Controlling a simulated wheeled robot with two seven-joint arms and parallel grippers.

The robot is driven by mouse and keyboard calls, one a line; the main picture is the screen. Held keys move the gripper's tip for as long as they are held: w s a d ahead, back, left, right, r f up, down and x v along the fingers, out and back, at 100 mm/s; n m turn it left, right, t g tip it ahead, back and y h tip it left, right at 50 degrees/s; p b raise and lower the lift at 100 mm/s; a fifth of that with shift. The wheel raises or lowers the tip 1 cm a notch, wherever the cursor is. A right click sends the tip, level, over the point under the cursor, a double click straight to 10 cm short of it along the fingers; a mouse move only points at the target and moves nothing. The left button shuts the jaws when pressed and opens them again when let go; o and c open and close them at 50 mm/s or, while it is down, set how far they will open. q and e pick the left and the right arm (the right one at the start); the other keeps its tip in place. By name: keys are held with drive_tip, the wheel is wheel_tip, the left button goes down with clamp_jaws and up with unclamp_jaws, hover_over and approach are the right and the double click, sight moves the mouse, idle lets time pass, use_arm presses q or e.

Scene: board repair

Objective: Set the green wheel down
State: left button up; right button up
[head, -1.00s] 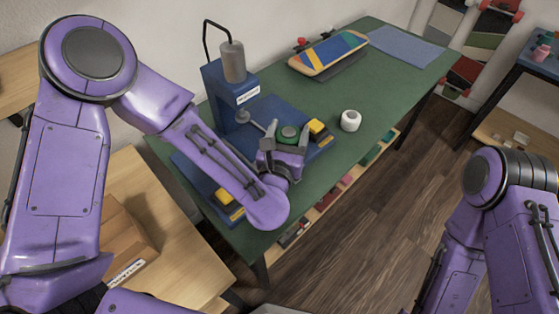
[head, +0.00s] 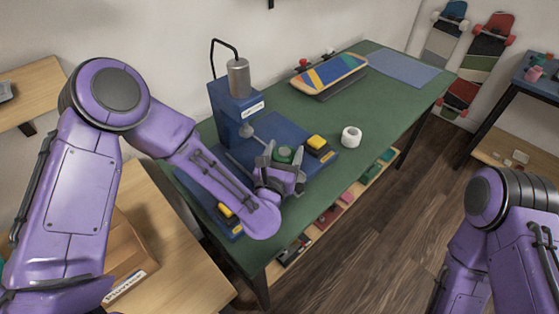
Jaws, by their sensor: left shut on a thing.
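The green wheel (head: 284,154) sits between the fingers of my left gripper (head: 283,160), which is shut on it. The gripper and wheel are over the blue base of the press (head: 233,118), near its front edge and left of a yellow-topped block (head: 318,145). I cannot tell whether the wheel touches anything below. A white wheel (head: 351,137) stands on the green bench top to the right. My right arm shows at the lower right, but its gripper is out of view.
Another yellow-topped block (head: 227,212) is at the left. The bench right of the white wheel is clear. A cardboard box (head: 128,255) stands lower left.

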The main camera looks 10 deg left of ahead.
use_arm(q)
drive_tip(key=shift+a+f, duration=0.3)
drive_tip(key=f, duration=0.1)
drive_tip(key=f+p, duration=0.1)
drive_tip(key=f, duration=0.1)
drive_tip(key=shift+a+f, duration=0.3)
drive_tip(key=shift+a, duration=0.1)
drive_tip(key=shift+f, duration=0.3)
drive_tip(key=o, duration=1.3)
drive_tip(key=shift+b, duration=0.3)
drive_tip(key=shift+c, duration=0.2)
